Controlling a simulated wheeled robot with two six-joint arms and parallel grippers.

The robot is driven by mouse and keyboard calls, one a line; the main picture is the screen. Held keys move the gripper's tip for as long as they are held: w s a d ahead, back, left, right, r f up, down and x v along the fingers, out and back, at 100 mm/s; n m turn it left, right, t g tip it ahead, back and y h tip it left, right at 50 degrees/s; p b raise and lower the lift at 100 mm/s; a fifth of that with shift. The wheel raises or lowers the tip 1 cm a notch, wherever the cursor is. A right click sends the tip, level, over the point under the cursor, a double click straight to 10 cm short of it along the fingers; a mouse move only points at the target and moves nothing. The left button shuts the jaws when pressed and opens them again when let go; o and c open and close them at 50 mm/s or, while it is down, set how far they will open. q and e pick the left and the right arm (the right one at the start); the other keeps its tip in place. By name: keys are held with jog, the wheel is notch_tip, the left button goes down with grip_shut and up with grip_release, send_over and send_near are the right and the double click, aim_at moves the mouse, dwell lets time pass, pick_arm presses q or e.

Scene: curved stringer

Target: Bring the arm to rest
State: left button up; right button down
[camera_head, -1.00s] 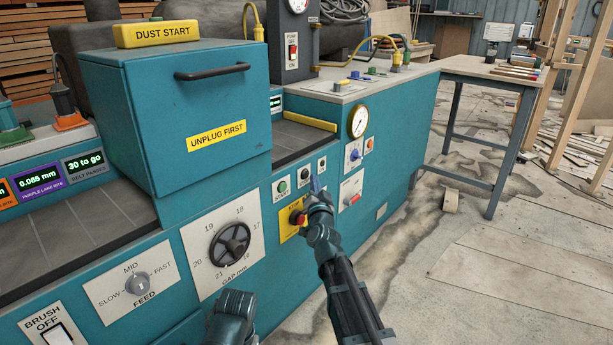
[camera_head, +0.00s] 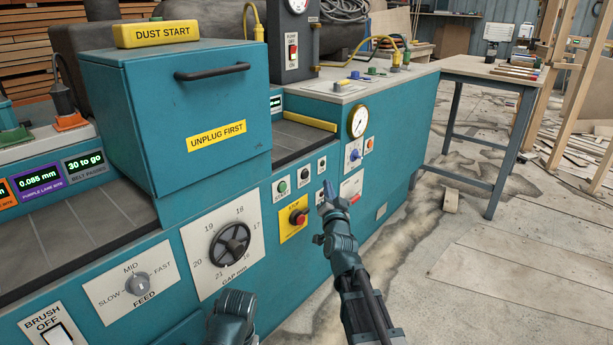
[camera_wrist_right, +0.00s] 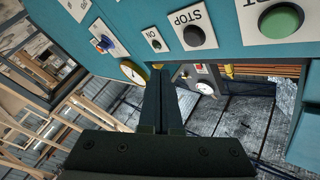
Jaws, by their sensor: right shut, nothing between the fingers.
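My right arm comes up from the bottom of the head view. Its gripper (camera_head: 328,190) is in front of the teal machine's front panel, just right of the red stop button on its yellow plate (camera_head: 297,218). In the right wrist view the two dark fingers (camera_wrist_right: 160,95) are together, with nothing between them. Whether the fingertips touch the panel cannot be told, but they appear apart from it. A dark part of my left arm (camera_head: 232,315) shows at the bottom edge of the head view; the left gripper is not in view.
The teal machine (camera_head: 405,130) fills the left and middle, with a gap handwheel (camera_head: 230,245), a feed knob (camera_head: 137,285) and a gauge (camera_head: 358,122). A grey-legged table (camera_head: 492,70) stands at the back right. The floor to the right of my arm is mostly clear.

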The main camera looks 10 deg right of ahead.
dwell(0.4)
jog(key=s+a+f+n+g+y+p, duration=0.1)
jog(key=s+a+f+n+g+y, duration=0.3)
jog(key=a+f, duration=0.4)
jog(key=s+a+f+n+g+y+p, duration=0.1)
jog(key=s+a+f+n+g, duration=0.3)
jog(key=s+a+f+g, duration=0.25)
jog(key=s+a+f+n+g+h, duration=0.1)
jog(key=s+f+n+g, duration=0.15)
jog(key=s, duration=0.55)
jog(key=s+a+f+n+g+h+p, duration=0.15)
jog(key=s+g, duration=0.25)
jog(key=s, duration=0.4)
jog(key=s+f+n+g+h, duration=0.1)
jog(key=s+f+g+h, duration=0.15)
jog(key=s, duration=0.55)
notch_tip(320, 180, up, 37)
jog(key=y+p, duration=0.1)
jog(key=p, duration=3.6)
jog(key=shift+w+p, duration=0.25)
jog(key=shift+p, duration=0.1)
